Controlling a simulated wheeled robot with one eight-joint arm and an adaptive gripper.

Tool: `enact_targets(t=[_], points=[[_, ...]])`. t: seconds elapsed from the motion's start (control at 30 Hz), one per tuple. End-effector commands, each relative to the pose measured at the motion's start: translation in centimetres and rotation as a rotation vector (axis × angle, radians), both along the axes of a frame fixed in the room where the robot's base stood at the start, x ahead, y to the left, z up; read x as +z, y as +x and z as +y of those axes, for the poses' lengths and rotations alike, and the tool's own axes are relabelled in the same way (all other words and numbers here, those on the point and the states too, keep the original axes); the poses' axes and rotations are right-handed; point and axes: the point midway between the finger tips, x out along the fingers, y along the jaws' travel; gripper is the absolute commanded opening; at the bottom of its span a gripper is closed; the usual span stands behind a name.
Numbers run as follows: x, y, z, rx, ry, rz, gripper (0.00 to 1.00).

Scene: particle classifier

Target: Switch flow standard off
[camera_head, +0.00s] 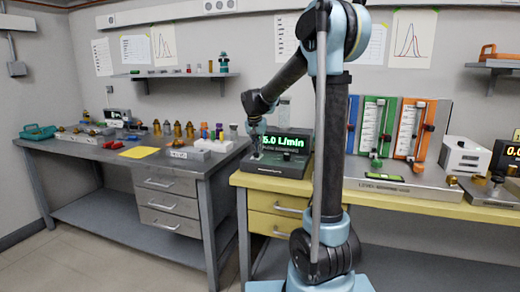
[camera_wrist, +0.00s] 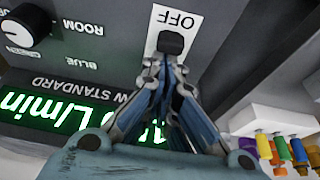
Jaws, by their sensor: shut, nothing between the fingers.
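The flow standard (camera_head: 290,162) is a dark grey box on the yellow bench, its green display lit and reading "5.0 L/min", partly covered by my arm. In the wrist view its face appears upside down, with the green display (camera_wrist: 60,115) lit. A white plate marked OFF (camera_wrist: 178,20) carries a small black switch (camera_wrist: 171,42). My gripper (camera_wrist: 164,64) is shut and empty, its fingertips right at the switch's near edge; I cannot tell whether they touch. In the head view my gripper (camera_head: 256,153) hangs over the left part of the box.
A black knob (camera_wrist: 25,25) with a white pointer is on the same face, near the word ROOM. To the right on the bench stand coloured flow tubes (camera_head: 390,130) and a white box (camera_head: 465,156). The grey bench (camera_head: 100,155) at left holds several small fittings.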

Motion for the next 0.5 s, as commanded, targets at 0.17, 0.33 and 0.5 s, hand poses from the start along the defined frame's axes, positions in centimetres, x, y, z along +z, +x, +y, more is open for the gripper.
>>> enact_targets(t=[0.17, 0.33, 0.5], points=[[-0.01, -0.37, 0.15, -0.001, 0.001, 0.001, 0.0], [-0.01, -0.4, 0.16, -0.001, 0.001, 0.001, 0.0], [0.78, -0.58, 0.17, -0.002, 0.001, 0.002, 0.0]])
